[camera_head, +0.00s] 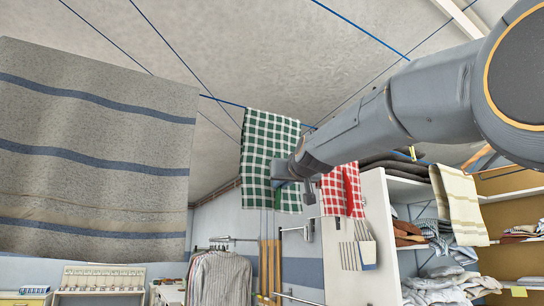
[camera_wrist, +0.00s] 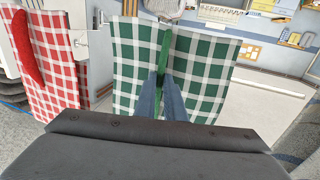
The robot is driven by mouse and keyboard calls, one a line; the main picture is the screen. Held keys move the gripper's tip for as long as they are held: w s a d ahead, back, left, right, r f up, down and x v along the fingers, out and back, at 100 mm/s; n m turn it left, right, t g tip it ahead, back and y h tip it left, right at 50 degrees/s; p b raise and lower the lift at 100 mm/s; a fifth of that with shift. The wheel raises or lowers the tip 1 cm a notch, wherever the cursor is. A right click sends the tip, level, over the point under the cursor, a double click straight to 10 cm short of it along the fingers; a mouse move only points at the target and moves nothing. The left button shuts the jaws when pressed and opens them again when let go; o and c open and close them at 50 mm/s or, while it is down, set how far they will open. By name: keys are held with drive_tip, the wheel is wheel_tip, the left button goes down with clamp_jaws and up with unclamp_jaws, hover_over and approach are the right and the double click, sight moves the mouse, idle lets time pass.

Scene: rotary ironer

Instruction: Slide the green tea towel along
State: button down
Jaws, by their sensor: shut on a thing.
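The green and white checked tea towel (camera_head: 260,150) hangs over a blue line in the head view, left of my arm's end. My gripper (camera_head: 280,182) is at the towel's lower part, partly hidden by my own arm. In the wrist view, my gripper (camera_wrist: 167,82) has its two blue fingers closed on a pinched green fold of the tea towel (camera_wrist: 205,70). The towel spreads out on both sides of the fingers.
A red checked towel (camera_head: 342,190) hangs close to the right of the green one. A large grey striped cloth (camera_head: 95,150) hangs at left. A striped cream towel (camera_head: 458,205) hangs at right, by shelves of folded linen (camera_head: 430,240). Blue lines (camera_head: 362,32) cross overhead.

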sight(263, 186)
drive_tip(key=shift+s+a+p, duration=0.35)
drive_tip(key=shift+a+p, duration=0.1)
drive_tip(key=shift+p, duration=0.75)
drive_tip(key=shift+s+a+f+p, duration=0.1)
drive_tip(key=shift+s+a+p, duration=0.5)
drive_tip(key=shift+p, duration=0.85)
drive_tip(key=shift+s+a+f+p, duration=0.1)
drive_tip(key=shift+s+a+p, duration=0.2)
drive_tip(key=shift+a+p, duration=0.8)
drive_tip(key=shift+d+p, duration=0.2)
drive_tip(key=shift+p, duration=0.3)
drive_tip(key=shift+s+f, duration=0.1)
drive_tip(key=shift+s, duration=0.05)
drive_tip(key=shift+s+a+f, duration=0.35)
drive_tip(key=shift+a, duration=0.15)
